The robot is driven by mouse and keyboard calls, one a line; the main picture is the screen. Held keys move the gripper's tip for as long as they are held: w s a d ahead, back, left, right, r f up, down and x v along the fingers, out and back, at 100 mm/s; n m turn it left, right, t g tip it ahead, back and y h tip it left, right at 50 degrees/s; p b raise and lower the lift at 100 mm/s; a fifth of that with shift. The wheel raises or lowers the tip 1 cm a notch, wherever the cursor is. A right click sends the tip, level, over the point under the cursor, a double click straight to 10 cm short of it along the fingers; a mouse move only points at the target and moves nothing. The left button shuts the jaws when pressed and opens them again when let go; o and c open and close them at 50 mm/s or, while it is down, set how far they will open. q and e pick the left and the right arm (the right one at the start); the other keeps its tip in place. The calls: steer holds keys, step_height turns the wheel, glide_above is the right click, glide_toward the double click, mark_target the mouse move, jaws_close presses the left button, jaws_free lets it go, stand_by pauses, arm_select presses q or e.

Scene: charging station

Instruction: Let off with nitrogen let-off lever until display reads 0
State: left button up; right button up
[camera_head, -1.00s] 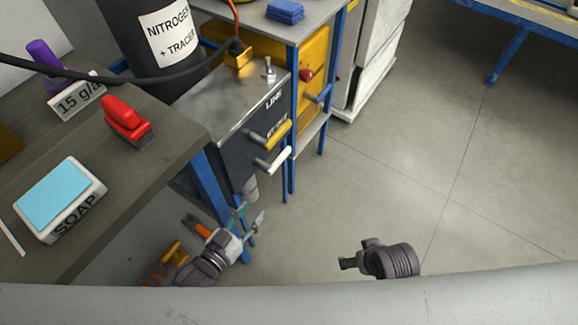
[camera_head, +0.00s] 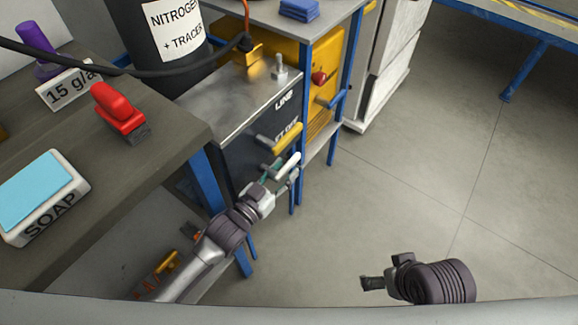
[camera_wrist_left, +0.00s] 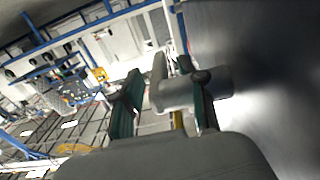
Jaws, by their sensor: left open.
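A dark box with a metal top (camera_head: 235,105) has a yellow lever (camera_head: 288,138) and, below it, a white lever (camera_head: 287,165) on its front. A partly covered label reading "ET OFF" shows by the yellow lever, above the white one. My left gripper (camera_head: 279,177) is open at the white lever. In the left wrist view, the pale lever (camera_wrist_left: 189,92) lies between the two green-padded fingers of the left gripper (camera_wrist_left: 165,104); I cannot tell whether they touch it. My right gripper (camera_head: 385,272) is over the floor, its fingers unclear. No display reading is visible.
A dark nitrogen cylinder (camera_head: 155,55) stands behind the box. The table (camera_head: 100,175) at left holds a soap box (camera_head: 40,195) and a red tool (camera_head: 118,112). A yellow unit (camera_head: 325,60) with a blue handle is right of the box. The floor (camera_head: 430,170) at right is clear.

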arm_select(q)
steer(key=shift+x, duration=1.25)
jaws_close()
